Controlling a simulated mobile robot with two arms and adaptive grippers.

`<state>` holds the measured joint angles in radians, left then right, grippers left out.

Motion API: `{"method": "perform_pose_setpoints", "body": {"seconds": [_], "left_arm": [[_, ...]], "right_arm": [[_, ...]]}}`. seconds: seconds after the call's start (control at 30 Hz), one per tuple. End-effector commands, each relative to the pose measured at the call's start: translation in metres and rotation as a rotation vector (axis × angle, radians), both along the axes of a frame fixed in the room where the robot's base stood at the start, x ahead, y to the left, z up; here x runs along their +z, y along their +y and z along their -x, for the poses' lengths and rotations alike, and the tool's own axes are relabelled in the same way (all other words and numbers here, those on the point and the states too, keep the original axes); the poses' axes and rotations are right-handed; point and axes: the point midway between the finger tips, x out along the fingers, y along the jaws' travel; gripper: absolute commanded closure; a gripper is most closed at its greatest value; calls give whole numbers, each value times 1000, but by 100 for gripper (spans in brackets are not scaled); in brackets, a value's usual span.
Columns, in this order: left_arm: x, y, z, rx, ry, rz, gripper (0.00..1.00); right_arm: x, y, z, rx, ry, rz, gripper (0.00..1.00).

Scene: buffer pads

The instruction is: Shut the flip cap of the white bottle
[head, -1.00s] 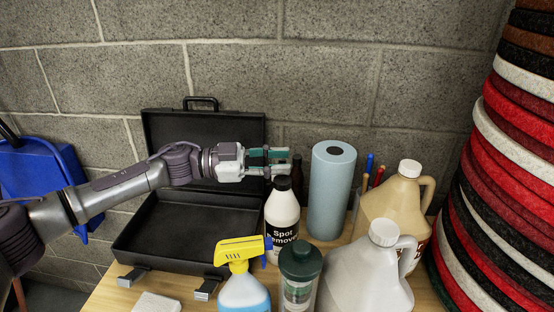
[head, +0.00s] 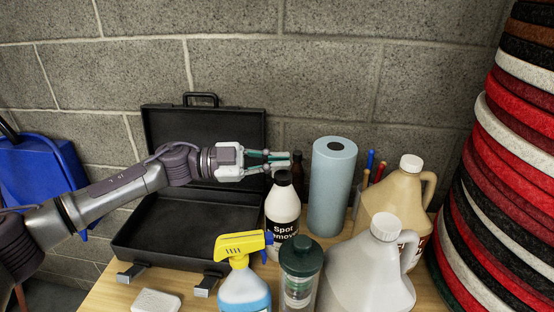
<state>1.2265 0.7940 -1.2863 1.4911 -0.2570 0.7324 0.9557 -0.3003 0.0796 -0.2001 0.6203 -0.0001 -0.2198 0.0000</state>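My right gripper is not in view.
An open black case (head: 190,238) lies behind and left. A yellow-headed spray bottle (head: 244,290), a green-lidded bottle (head: 301,258) and a white jug (head: 368,275) stand in front.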

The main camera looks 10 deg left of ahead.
Motion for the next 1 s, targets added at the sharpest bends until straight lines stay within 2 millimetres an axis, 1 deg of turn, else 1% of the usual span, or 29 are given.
{"method": "perform_pose_setpoints", "body": {"seconds": [0.03,0.2,0.43,0.63,1.0], "left_arm": [[-4,0,2,-1,-33,-5,100],[-7,-1,6,0,-153,-26,100],[-11,-2,9,0,-275,-49,100],[-12,-2,11,0,-329,-59,100],[-11,-2,11,0,-344,-62,100]], "right_arm": [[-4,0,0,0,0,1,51],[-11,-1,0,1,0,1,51],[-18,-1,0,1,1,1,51],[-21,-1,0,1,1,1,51],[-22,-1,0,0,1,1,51]]}}
